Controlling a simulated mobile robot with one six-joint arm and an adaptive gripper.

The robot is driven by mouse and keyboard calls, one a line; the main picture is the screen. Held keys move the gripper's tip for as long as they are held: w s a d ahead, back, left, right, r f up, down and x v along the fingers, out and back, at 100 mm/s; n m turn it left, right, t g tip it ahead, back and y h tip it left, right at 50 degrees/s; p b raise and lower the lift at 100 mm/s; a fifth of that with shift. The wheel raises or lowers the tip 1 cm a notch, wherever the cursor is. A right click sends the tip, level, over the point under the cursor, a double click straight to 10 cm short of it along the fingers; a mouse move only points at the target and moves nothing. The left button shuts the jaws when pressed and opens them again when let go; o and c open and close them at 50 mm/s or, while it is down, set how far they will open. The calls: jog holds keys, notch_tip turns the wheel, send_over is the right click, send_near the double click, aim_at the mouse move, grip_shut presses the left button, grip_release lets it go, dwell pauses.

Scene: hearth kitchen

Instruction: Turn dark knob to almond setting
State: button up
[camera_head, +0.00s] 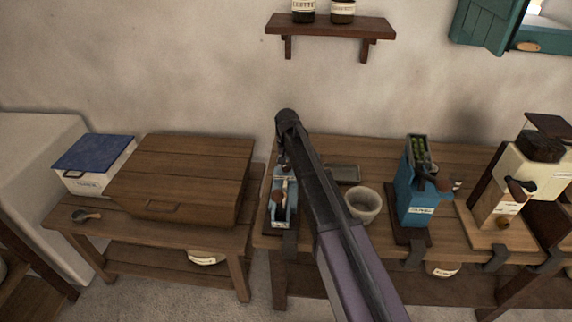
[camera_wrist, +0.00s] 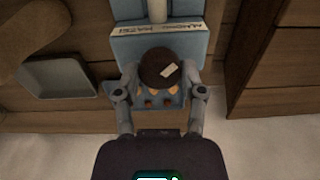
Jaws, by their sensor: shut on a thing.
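The dark round knob (camera_wrist: 160,68) with a pale pointer mark sits on the front of a blue device (camera_wrist: 190,48) in the wrist view. The pale mark slants toward the upper right. Small orange marks show just below the knob. My gripper (camera_wrist: 160,72) has one finger on each side of the knob and is shut on it. A pale label (camera_wrist: 158,28) above the knob is too blurred to read for sure. In the head view the blue device (camera_head: 291,212) stands at the left end of the right bench, partly covered by my arm.
A grey tray (camera_wrist: 57,78) lies left of the device in the wrist view. In the head view, a pale bowl (camera_head: 363,205), a taller blue machine (camera_head: 408,195) and a cream grinder (camera_head: 545,175) stand to the right. A large wooden box (camera_head: 185,170) is on the left bench.

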jog(key=shift+s, duration=0.15)
jog(key=o, duration=1.2)
jog(key=shift+c, duration=0.2)
jog(key=shift+r, duration=0.1)
